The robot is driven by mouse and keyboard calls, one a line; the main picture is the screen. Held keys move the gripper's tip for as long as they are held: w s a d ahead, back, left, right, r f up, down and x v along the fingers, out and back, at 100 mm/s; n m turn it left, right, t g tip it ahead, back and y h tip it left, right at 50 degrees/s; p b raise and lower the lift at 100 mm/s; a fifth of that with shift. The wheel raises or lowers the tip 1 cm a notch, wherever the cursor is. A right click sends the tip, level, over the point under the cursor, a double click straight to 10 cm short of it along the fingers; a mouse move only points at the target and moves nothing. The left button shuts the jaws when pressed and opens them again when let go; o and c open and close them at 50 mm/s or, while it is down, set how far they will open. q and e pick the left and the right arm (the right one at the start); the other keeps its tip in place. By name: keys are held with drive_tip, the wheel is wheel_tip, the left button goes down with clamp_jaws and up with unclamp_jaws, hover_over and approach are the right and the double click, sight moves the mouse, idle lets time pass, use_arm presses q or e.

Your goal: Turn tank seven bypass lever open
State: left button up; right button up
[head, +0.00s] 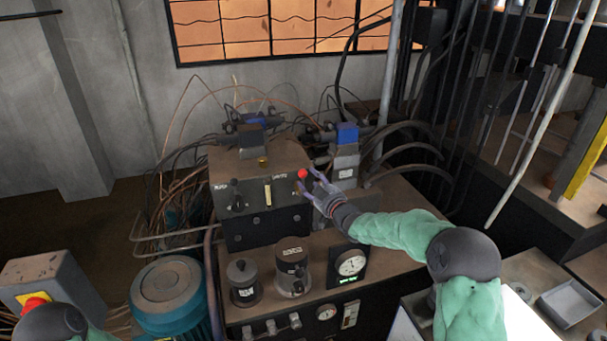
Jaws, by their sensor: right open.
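A dark control box (262,215) stands on the machine in the middle. Its front has a black lever-like handle (236,200) at left, a pale upright gauge strip (268,194) and a red round knob (302,173) at the upper right. Labels are too small to read, so I cannot tell which control is the tank seven bypass lever. My right gripper (307,183) is open, its fingers pointing left at the box's right end, close beside the red knob. I cannot tell whether they touch it. My left gripper is out of view.
A blue motor (170,297) stands at lower left, near a grey box with a red-and-yellow switch (35,302). Cables and hoses crowd both sides. A grey tray (570,303) lies at right.

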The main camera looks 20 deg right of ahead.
sight(305, 176)
drive_tip(key=shift+x, duration=3)
clamp_jaws()
